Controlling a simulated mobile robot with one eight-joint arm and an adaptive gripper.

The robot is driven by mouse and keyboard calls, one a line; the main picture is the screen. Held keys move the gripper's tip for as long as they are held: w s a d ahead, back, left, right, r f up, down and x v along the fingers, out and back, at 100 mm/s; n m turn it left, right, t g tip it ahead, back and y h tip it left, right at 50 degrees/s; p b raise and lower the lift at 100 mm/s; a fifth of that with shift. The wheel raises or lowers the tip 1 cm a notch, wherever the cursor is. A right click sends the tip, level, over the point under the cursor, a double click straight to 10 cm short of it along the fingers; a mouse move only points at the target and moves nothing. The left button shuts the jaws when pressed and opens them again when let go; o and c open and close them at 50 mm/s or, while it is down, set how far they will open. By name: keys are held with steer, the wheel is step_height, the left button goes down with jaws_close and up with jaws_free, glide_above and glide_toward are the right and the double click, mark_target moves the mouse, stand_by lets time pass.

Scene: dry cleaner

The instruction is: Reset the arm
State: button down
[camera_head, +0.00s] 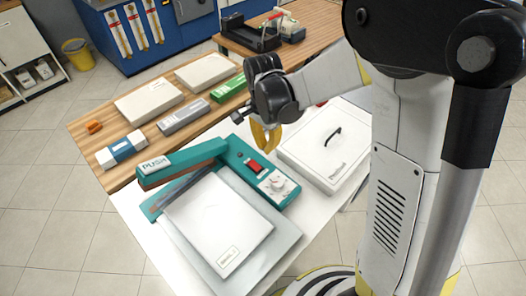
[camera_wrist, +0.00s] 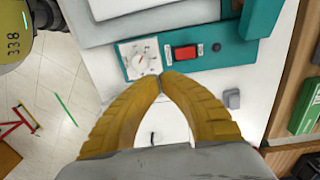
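My gripper (camera_head: 265,140) hangs from my arm above the worktable, between the teal press and the white lidded box in the head view. In the wrist view its two yellow fingers (camera_wrist: 160,76) curve together and their tips meet, with nothing held between them. Past the tips lies the press's control panel (camera_wrist: 188,54) with a red switch and a white dial plate. The white box (camera_head: 330,145) with a black handle is partly hidden by my arm in the head view.
The teal press (camera_head: 180,158) bears a white sheet-like pad (camera_head: 218,222). Pale cases (camera_head: 150,100), green and grey boxes (camera_head: 184,116), a blue-and-white box (camera_head: 121,149) and an orange item (camera_head: 94,127) lie on the wooden counter. A yellow bin (camera_head: 78,54) stands on the open tiled floor.

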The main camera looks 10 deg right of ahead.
steer(key=shift+s+d+r, duration=0.1)
steer(key=shift+r, duration=0.7)
steer(key=s+d+r+n+t+b, duration=0.3)
steer(key=s+r+n, duration=0.1)
steer(key=s, duration=0.3)
steer(key=s+d+r+n+t+b, duration=0.3)
steer(key=s+d+n+t, duration=0.1)
steer(key=s+n, duration=0.2)
steer(key=shift+s+d+r+n+t, duration=0.15)
steer(key=shift+s+r+n+t, duration=0.2)
steer(key=shift+n, duration=0.25)
